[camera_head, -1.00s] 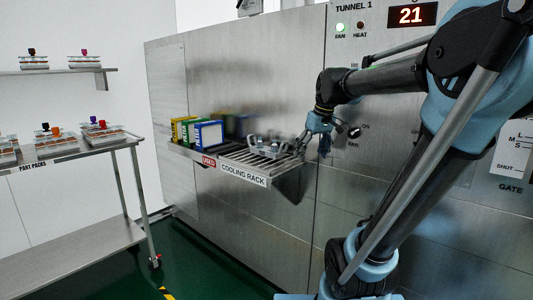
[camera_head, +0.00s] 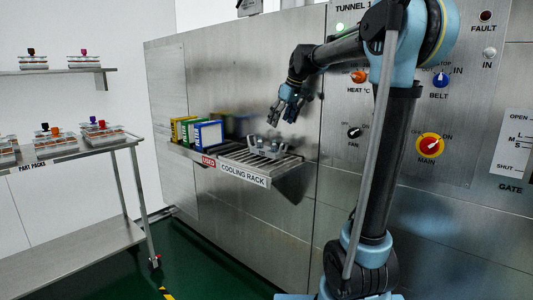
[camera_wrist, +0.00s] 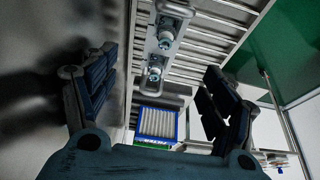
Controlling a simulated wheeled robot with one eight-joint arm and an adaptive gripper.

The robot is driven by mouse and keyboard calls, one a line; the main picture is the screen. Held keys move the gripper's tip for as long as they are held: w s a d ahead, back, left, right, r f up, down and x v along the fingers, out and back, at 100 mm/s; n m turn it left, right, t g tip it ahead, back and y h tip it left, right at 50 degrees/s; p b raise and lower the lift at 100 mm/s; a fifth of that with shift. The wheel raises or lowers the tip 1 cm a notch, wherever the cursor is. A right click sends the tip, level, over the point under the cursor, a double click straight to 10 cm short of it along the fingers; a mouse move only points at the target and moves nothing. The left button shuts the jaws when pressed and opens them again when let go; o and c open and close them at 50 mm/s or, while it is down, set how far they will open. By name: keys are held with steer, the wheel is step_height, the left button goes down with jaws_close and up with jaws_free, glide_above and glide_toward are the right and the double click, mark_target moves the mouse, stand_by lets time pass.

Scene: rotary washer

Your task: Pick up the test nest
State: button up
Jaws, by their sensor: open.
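The test nest appears to be the small grey metal piece with upright round parts (camera_head: 267,150) lying on the slatted cooling rack (camera_head: 234,168). In the wrist view the nest (camera_wrist: 165,40) shows between and beyond my fingers, on the slats. My gripper (camera_head: 283,113) is above the nest, clear of it, with its fingers pointing down. In the wrist view my gripper (camera_wrist: 155,80) has its two fingers wide apart with nothing held between them.
Yellow, green and blue boxes (camera_head: 208,134) stand at the rack's left end; the blue box (camera_wrist: 157,123) also shows in the wrist view. The steel washer wall (camera_head: 240,80) is close behind. A cart with part packs (camera_head: 57,148) is at left.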

mark_target(270, 149)
steer(key=x, duration=1.4)
steer(key=shift+s+a+f, duration=0.1)
steer(key=shift+s, duration=0.1)
steer(key=shift+c, duration=0.6)
steer(key=c, duration=1.2)
